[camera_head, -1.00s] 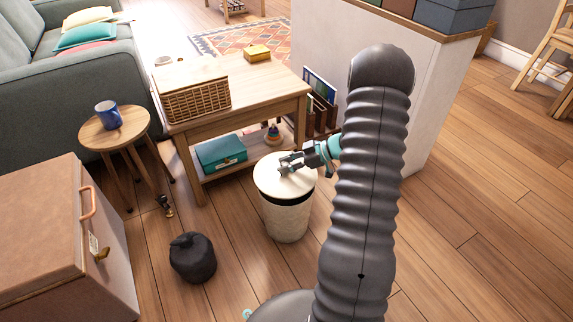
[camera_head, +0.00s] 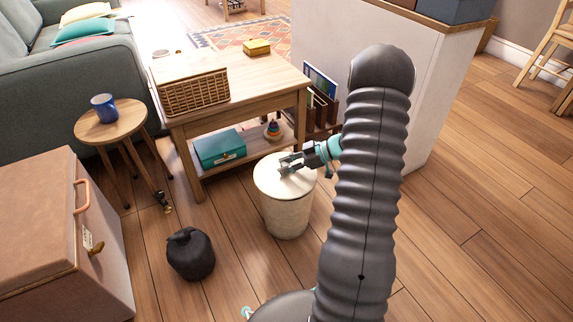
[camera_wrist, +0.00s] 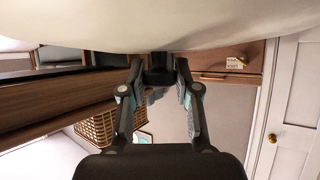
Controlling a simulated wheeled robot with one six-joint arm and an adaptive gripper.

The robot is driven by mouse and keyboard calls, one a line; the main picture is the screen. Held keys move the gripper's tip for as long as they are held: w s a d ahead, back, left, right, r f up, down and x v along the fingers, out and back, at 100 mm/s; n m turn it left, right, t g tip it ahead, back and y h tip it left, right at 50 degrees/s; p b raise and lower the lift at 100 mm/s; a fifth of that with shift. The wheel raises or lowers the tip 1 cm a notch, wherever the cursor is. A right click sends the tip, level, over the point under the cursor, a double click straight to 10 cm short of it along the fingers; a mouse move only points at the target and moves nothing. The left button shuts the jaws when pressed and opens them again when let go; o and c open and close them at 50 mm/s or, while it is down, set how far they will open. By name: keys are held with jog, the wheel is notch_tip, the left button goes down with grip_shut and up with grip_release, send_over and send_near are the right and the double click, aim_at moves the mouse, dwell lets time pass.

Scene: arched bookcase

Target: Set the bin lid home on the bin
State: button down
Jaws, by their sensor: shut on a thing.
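The round cream bin lid (camera_head: 272,184) lies over the mouth of the pale bin (camera_head: 287,216), which stands upright on the wood floor. No dark gap shows between lid and bin on the near side; the far side of the rim is hidden, so I cannot tell if it is fully seated. My gripper (camera_head: 286,169) is shut at the top of the lid, near its middle. In the wrist view the pale lid (camera_wrist: 160,25) fills the top, against my gripper (camera_wrist: 160,72).
A wooden coffee table (camera_head: 255,98) with a wicker basket (camera_head: 192,92) stands just behind the bin. A black bag (camera_head: 190,254) lies on the floor to the left, near a chest (camera_head: 60,245). A stool (camera_head: 110,131) holds a blue mug (camera_head: 104,108). Floor at right is clear.

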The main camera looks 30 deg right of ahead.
jog(key=shift+f, duration=0.75)
dwell(0.3)
jog(key=c, duration=0.8)
grip_release()
jog(key=shift+o, duration=0.2)
jog(key=v, duration=1.2)
